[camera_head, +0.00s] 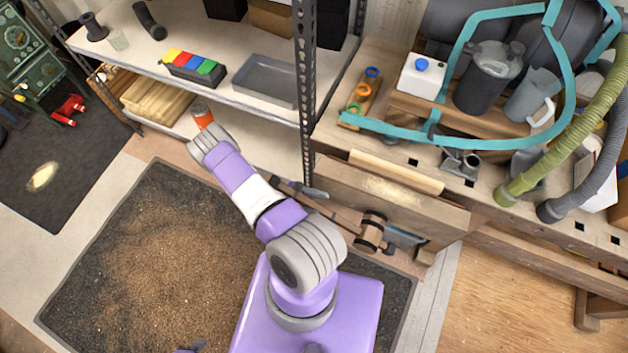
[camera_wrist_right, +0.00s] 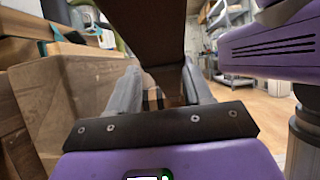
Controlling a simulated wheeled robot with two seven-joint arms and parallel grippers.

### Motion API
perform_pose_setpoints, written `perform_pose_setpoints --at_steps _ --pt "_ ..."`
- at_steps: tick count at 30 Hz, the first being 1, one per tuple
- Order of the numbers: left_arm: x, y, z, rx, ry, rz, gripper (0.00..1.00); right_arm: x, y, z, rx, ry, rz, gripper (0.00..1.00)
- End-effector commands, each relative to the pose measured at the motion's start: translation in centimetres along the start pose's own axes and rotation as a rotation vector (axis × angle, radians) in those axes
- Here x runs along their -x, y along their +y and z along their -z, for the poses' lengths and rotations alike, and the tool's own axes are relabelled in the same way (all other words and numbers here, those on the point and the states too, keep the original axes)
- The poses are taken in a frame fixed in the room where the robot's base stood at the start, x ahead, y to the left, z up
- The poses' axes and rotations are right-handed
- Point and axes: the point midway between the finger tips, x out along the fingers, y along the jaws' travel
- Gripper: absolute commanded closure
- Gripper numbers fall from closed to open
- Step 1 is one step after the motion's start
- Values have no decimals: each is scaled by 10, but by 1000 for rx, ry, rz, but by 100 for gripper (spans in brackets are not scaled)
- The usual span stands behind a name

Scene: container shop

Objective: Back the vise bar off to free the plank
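The pale plank (camera_head: 395,172) stands on edge between the bench top and the thick wooden vise jaw (camera_head: 345,187). The vise screw's round wooden hub (camera_head: 371,232) is in front of the jaw, with the brown vise bar (camera_head: 343,212) running up and left from it. My right gripper (camera_head: 314,192) is beside the bar's upper left part, partly behind my arm. In the right wrist view, its grey fingers (camera_wrist_right: 168,88) are apart. A dark brown bar (camera_wrist_right: 150,35) runs over the palm towards the gap; contact is unclear.
The bench (camera_head: 327,135) carries a clamp rack, jugs and teal tubing. Green and grey hoses (camera_head: 560,150) hang at right. A metal shelf (camera_head: 230,95) with a grey tray (camera_head: 265,80) stands behind my arm.

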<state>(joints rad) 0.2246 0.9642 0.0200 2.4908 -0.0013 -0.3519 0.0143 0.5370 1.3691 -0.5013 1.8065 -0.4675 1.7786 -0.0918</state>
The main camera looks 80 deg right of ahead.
Motion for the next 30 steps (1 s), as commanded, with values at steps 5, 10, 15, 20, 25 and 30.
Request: perform_pose_setpoints --at_steps 5,10,15,20,25,30 --pt "0 0 0 0 0 0 57 0 -1 0 1 -1 0 51" --pt "-1 0 0 0 0 0 57 6 -1 1 1 0 -1 51" --pt "-4 -1 0 0 0 0 57 31 0 2 0 2 -1 51" --pt "-7 -3 0 0 0 0 57 55 0 2 0 2 -2 51" --pt "-9 -3 0 0 0 0 57 71 0 1 1 0 -1 51" --pt "-9 -4 0 0 0 0 57 76 0 0 2 -1 0 51"
